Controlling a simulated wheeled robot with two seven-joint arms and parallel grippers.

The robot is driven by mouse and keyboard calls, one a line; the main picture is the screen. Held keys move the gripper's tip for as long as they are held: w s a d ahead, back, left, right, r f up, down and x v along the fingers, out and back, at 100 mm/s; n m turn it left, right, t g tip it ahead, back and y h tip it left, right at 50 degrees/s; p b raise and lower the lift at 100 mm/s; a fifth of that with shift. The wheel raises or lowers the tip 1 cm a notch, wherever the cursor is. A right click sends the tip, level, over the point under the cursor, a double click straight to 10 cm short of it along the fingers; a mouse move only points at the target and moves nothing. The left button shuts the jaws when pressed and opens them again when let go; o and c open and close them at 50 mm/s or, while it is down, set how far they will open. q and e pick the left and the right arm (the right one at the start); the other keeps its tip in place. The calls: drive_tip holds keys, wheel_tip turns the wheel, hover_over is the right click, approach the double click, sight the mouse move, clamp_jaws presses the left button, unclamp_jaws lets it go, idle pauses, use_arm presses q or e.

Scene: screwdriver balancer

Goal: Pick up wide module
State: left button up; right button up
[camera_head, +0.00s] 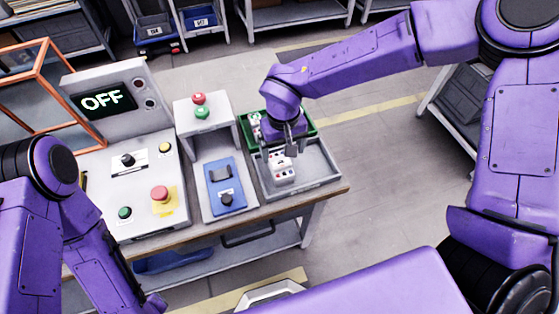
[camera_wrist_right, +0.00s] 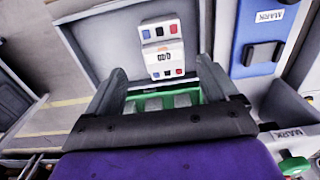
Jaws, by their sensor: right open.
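A white module (camera_head: 284,174) with small coloured buttons lies in the grey tray (camera_head: 322,176) at the right end of the bench. I take it for the wide module. In the right wrist view the white module (camera_wrist_right: 163,48) shows red, blue and black buttons and a small dark marking. My right gripper (camera_head: 291,142) is over the tray and points down. In the right wrist view my right gripper (camera_wrist_right: 160,76) is open, with fingers apart and the module beyond and between them. Contact cannot be told. My left arm shows at lower left, but its fingers are not visible.
A green bin (camera_head: 309,121) stands behind the tray, with a white item (camera_head: 255,124) in it. Left of the tray are a blue panel (camera_head: 228,188), a small stand with red and green buttons (camera_head: 202,106) and a control box (camera_head: 104,100) reading OFF. Open floor lies right.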

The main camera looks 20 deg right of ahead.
sight(280, 161)
drive_tip(key=f, duration=0.7)
drive_tip(key=shift+w+a+f+p, duration=0.1)
drive_tip(key=shift+a+p, duration=0.2)
drive_tip(key=shift+p, duration=0.1)
drive_tip(key=c, duration=1.2)
